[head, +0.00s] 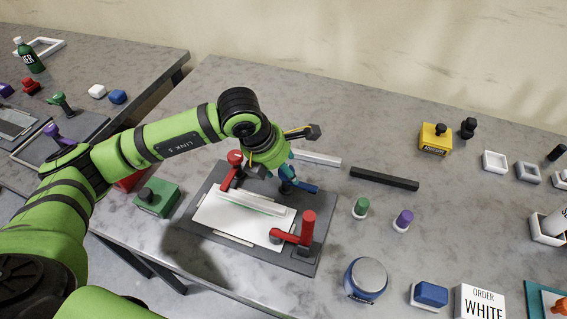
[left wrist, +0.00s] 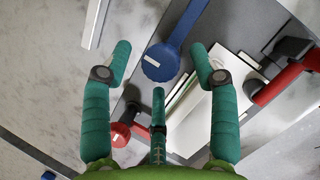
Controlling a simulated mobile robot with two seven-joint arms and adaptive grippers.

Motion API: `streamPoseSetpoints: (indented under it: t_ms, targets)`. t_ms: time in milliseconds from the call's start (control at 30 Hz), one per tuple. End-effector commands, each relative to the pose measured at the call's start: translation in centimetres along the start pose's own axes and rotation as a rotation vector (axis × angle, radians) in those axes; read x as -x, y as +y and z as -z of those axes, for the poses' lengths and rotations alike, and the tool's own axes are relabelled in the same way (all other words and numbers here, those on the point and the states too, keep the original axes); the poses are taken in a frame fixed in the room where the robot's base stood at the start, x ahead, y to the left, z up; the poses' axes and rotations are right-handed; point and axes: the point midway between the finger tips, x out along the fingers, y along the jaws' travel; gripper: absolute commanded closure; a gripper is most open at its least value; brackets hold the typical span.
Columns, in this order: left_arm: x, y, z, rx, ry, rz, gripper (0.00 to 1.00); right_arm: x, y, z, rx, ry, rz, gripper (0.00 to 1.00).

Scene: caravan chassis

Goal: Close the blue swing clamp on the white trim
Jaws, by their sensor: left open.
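The blue swing clamp (head: 304,187) is at the far right edge of the dark fixture plate (head: 213,241), partly hidden by my left gripper (head: 286,170). Its blue arm points right, away from the white trim (head: 245,203), a thin strip on the white panel. In the left wrist view my left gripper (left wrist: 160,55) is open, with its teal fingers spread around the round blue clamp end (left wrist: 160,63). I cannot tell whether they touch it. The trim is partly hidden there by a finger. My right gripper is not in view.
Red clamps stand at the plate's back left (head: 235,158) and front right (head: 305,230). A black bar (head: 384,178) and a white bar (head: 316,158) lie behind. Green (head: 361,207) and purple (head: 403,219) knobbed pieces stand right of the plate.

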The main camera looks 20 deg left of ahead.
Motion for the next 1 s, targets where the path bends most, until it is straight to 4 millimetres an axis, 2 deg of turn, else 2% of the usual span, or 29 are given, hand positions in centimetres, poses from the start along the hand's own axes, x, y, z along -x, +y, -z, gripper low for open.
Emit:
streamPoseSetpoints:
  t_ms: [333, 433, 467, 500, 767, 1000]
  targets:
    - [-0.6, -0.1, 0.0, -0.001, 0.0, 0.001, 0.4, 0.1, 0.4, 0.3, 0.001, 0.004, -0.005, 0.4]
    - [-0.6, -0.1, 0.0, -0.001, 0.0, 0.001, 0.8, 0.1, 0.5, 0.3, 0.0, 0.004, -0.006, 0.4]
    - [-0.6, -0.1, 0.0, -0.001, 0.0, 0.001, 0.92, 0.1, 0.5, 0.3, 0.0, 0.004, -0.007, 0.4]
    - [-0.6, -0.1, 0.0, -0.001, -0.001, 0.002, 1.0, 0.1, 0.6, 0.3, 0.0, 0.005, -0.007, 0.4]
    - [-0.7, -0.1, 0.1, -0.009, -0.001, 0.007, 1.0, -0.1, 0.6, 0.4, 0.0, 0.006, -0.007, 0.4]
    - [-1.0, -0.1, 0.1, -0.083, -0.003, 0.038, 1.0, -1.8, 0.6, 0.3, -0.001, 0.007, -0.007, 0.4]
